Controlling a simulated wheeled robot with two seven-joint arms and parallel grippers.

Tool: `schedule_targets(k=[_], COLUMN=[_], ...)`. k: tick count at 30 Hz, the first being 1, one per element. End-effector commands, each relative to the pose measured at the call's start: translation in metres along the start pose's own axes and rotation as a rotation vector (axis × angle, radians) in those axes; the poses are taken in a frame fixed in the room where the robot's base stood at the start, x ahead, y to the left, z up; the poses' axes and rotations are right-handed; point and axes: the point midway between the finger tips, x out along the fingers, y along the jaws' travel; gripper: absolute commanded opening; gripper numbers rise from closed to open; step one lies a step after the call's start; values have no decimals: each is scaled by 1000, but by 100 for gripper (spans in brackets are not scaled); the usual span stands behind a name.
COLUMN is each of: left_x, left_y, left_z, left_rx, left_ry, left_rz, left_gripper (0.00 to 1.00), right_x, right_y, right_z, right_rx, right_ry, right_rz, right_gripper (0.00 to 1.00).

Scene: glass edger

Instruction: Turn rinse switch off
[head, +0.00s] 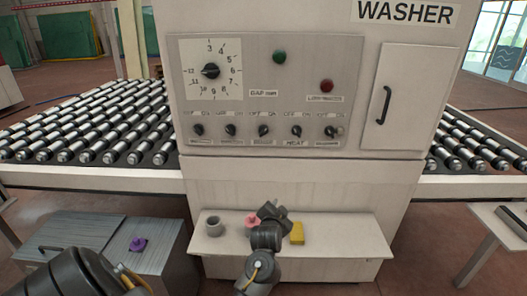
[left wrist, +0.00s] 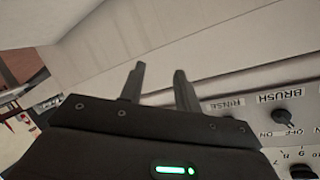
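The washer's panel (head: 352,82) carries a row of dark rotary switches. The rinse switch (head: 263,130) appears to be the middle one; its small label is too blurred to read in the head view. The left wrist view shows the RINSE label (left wrist: 222,105), but its knob is hidden behind my gripper. My left gripper (head: 271,204) appears low in front of the washer, below the panel and apart from the switches. In the left wrist view its two fingers (left wrist: 157,82) are spread with nothing between them. My right gripper is out of view.
The brush switch (left wrist: 282,116) is beside the RINSE label. A round dial (head: 211,71), a green button (head: 279,57) and a red button (head: 326,86) are above the row. A shelf (head: 340,248) below holds a grey cup (head: 213,226) and a yellow block (head: 297,233).

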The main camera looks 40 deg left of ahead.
Motion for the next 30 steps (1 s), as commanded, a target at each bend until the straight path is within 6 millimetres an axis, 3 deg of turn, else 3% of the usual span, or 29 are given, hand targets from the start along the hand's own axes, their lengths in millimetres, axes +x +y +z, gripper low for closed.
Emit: schedule_targets(k=[1,3,6,9,12,19,30], left_x=[-5,-15,-31,-43,-48,-42,17], left_y=[-41,-86,-134,-162,-175,-179,-203], left_z=[-41,-76,-109,-125,-131,-132,-141], left_rx=[-17,-25,-39,-50,-53,-50,-47], left_ry=[48,88,121,135,139,139,138], left_rz=[-79,-172,-274,-336,-363,-368,-367], left_gripper=[33,33,33,33,33,33,33], right_x=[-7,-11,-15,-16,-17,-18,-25], right_y=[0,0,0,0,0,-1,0], right_z=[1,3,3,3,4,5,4], right_rx=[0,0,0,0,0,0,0], right_ry=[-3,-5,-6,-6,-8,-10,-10], right_rz=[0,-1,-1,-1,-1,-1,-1], right_gripper=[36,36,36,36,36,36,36])
